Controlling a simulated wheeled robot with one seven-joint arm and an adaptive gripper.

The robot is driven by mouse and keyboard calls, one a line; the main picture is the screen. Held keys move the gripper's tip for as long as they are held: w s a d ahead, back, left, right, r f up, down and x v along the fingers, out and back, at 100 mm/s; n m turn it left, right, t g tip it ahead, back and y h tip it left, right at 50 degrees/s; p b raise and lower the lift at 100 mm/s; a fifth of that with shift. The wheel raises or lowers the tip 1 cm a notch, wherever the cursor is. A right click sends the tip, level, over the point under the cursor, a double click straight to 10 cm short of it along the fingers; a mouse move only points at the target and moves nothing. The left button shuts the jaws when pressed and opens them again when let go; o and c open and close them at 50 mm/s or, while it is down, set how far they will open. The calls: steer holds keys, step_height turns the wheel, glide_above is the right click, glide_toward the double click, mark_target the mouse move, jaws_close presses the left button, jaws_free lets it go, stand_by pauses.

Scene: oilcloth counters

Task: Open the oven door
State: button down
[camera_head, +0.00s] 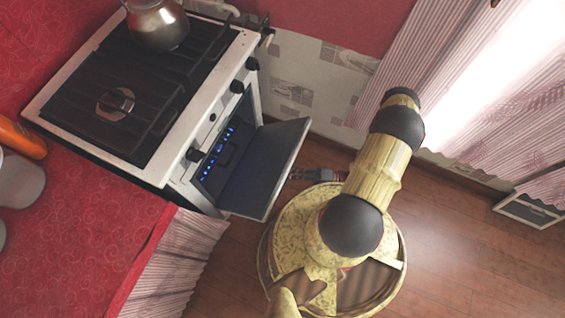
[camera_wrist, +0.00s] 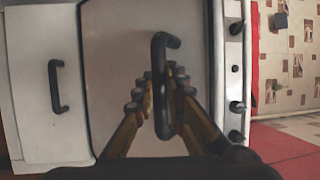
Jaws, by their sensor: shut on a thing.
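The white oven below the hob has its door (camera_head: 267,170) partly open, tilted outward and down. The dark oven cavity (camera_head: 222,150) with blue lights shows behind it. In the wrist view the door's outer face (camera_wrist: 115,55) fills the middle, with a black bar handle (camera_wrist: 160,50) on it. My gripper (camera_wrist: 160,82) is shut on this handle, one finger on each side. In the head view my gripper (camera_head: 312,174) is at the door's outer side, partly hidden by my arm, and the handle is hidden.
A kettle (camera_head: 158,25) stands on the hob (camera_head: 125,90). Oven knobs (camera_wrist: 236,107) line the panel above the door. A lower drawer front with its own handle (camera_wrist: 56,87) lies beside the door in the wrist view. The red counter (camera_head: 80,230) is at left; wooden floor (camera_head: 470,245) is free at right.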

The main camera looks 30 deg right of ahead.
steer(key=shift+s+d+f, duration=0.2)
steer(key=shift+f, duration=0.4)
steer(key=c, duration=1.9)
jaws_free()
steer(key=shift+o, duration=0.5)
